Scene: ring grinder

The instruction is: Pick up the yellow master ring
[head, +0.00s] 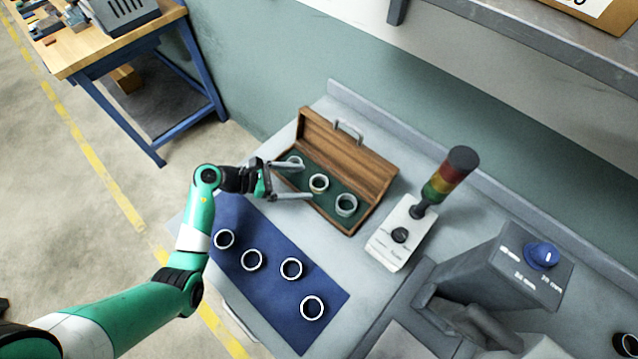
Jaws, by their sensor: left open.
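An open wooden case (377,181) with a green lining stands at the back of the grey bench. Three rings sit in it: a far-left ring (293,160), a middle ring (318,183) and a right ring (346,205). All look pale, and I cannot tell surely which is the yellow master ring. My left gripper (306,181) is open and reaches over the case's left part from the left. Its fingertips point at the middle ring, and one finger partly covers the far-left ring. I cannot tell its height above the rings. My right gripper is not in view.
Several pale rings lie on a blue mat (262,291) in front of the case. A stack light (449,176) on a white control box (402,235) stands right of the case. A grey machine with a blue knob (541,256) is at the right.

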